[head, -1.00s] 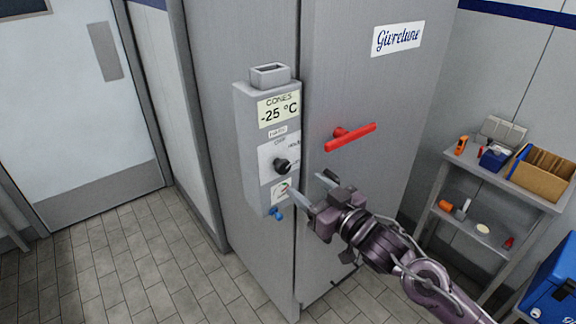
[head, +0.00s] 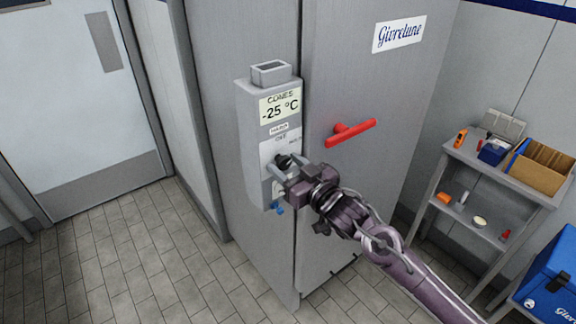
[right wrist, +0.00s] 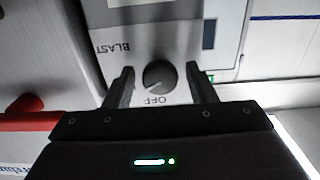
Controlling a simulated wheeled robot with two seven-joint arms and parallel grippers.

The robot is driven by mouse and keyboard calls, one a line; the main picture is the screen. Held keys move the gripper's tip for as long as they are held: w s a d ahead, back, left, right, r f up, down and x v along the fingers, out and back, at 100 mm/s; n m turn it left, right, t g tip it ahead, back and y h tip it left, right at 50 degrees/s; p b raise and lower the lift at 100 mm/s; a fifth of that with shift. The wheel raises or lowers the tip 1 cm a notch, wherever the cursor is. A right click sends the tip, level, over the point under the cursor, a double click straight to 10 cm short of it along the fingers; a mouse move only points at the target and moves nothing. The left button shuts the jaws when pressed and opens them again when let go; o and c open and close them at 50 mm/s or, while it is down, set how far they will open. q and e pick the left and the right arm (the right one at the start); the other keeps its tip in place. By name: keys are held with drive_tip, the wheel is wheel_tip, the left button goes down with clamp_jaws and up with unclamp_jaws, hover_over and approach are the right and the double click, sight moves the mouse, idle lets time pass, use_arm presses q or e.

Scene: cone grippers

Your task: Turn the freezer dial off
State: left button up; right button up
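The freezer dial (head: 283,160) is a dark round knob on the grey control box (head: 254,130) on the freezer's side. In the right wrist view the dial (right wrist: 158,75) sits above the word OFF, with BLAST to its upper left; that view is upside down. A faint light mark shows at the knob's lower left, but I cannot tell its setting surely. My right gripper (head: 286,164) is open, with one finger on each side of the dial and a small gap at each side in the wrist view. My left gripper is not in view.
A red handle (head: 350,132) sticks out of the freezer door (head: 385,90), right of the box. A display reads -25 °C above the dial. A shelf (head: 500,178) with small items and a blue box (head: 552,285) stand at right.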

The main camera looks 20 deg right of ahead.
drive_tip(key=c, duration=0.8)
drive_tip(key=shift+n, duration=0.4)
drive_tip(key=n+b, duration=0.2)
drive_tip(key=n, duration=0.2)
drive_tip(key=shift+f+n, duration=0.1)
drive_tip(key=shift+n, duration=0.3)
drive_tip(key=n+b, duration=0.2)
drive_tip(key=n, duration=0.1)
drive_tip(key=shift+d+n, duration=0.1)
drive_tip(key=shift+n, duration=0.2)
drive_tip(key=shift+n+b, duration=1.1)
drive_tip(key=shift+n, duration=0.3)
